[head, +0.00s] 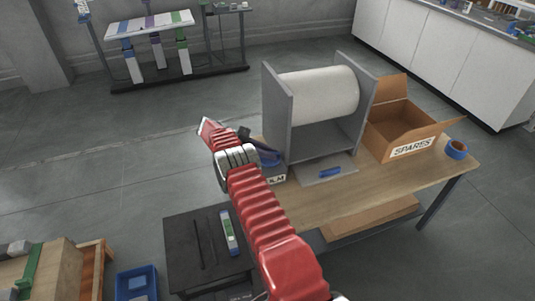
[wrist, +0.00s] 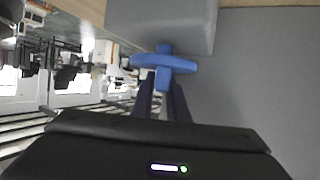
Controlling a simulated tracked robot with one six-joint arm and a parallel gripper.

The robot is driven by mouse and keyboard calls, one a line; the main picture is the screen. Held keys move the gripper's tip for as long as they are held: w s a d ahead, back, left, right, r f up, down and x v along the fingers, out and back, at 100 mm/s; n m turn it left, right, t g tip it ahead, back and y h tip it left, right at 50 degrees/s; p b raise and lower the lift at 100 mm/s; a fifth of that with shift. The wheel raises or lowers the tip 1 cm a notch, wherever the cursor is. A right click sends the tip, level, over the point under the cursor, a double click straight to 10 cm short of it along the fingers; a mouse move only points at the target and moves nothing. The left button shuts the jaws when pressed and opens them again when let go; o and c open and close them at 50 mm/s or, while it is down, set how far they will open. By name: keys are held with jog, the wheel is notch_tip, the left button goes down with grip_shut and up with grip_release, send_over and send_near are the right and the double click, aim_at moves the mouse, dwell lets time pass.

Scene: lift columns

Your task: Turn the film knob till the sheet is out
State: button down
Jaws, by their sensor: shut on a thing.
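The film knob (wrist: 165,62) is a blue cross-shaped handle on a grey block (wrist: 162,22) in the wrist view. My gripper (wrist: 162,88) is shut on the knob's lower arm, with a dark finger on each side of it. In the head view my gripper (head: 268,158) reaches the left side of the film stand, and the knob cannot be made out there. A large white film roll (head: 318,95) sits between the stand's grey side plates (head: 277,110). Part of the label on the box below is hidden by my arm. I cannot make out a loose sheet.
The stand is on a wooden table (head: 400,185). A small blue piece (head: 330,172) lies on the plate at its front. An open SPARES carton (head: 410,146) and a blue tape roll (head: 457,149) are at the right. A black table (head: 190,240) stands at the left front.

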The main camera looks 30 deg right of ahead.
jog(key=shift+w+r, duration=0.15)
jog(key=shift+w, duration=0.05)
jog(key=c, duration=1.9)
grip_release()
jog(key=shift+c, duration=0.2)
jog(key=shift+o, duration=1.1)
jog(key=shift+s, duration=0.1)
